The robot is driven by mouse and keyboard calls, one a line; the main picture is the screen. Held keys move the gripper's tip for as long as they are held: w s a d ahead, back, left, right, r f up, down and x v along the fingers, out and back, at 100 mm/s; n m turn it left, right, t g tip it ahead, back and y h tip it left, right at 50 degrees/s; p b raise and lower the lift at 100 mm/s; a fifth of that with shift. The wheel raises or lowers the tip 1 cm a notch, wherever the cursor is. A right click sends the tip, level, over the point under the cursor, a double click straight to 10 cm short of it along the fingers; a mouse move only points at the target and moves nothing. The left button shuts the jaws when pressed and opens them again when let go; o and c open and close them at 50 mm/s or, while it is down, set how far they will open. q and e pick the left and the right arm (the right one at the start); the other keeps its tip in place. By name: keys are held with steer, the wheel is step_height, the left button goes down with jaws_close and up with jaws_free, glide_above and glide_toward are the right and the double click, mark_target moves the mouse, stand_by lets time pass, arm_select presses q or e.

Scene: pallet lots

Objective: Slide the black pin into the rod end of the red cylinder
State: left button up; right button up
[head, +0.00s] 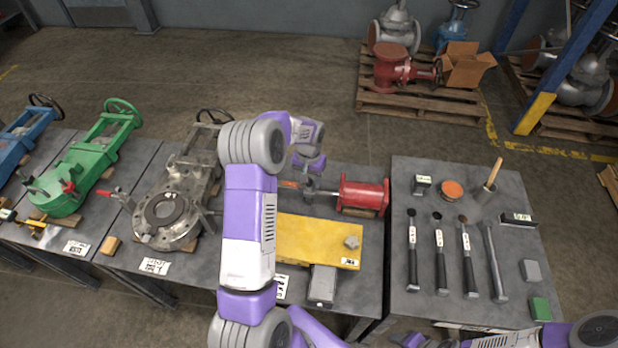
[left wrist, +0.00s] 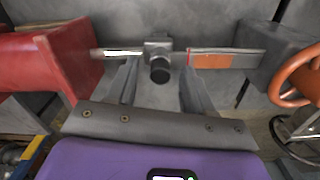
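The red cylinder (head: 362,195) lies on the middle bench in the head view and fills the left of the left wrist view (left wrist: 45,62). Its bright rod (left wrist: 118,53) runs to a grey rod end (left wrist: 158,43). The black pin (left wrist: 160,71) stands at the rod end, its round dark end toward the wrist camera; how deep it sits is hidden. My left gripper (left wrist: 160,88) is open, its fingers on either side of the pin with gaps. In the head view it is at the rod end (head: 310,184). My right gripper (head: 408,340) is partly cut off at the bottom edge.
A bar with an orange label (left wrist: 212,61) meets the rod end from the right, near an orange handwheel (left wrist: 297,75). A yellow plate (head: 305,238) lies in front of the cylinder. Tools such as a hammer (head: 412,255) lie on the right bench.

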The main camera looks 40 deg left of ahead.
arm_select(q)
step_height(320, 180, up, 8)
steer(key=shift+f+p, duration=0.2)
steer(key=shift+p, duration=0.95)
steer(key=shift+f, duration=0.1)
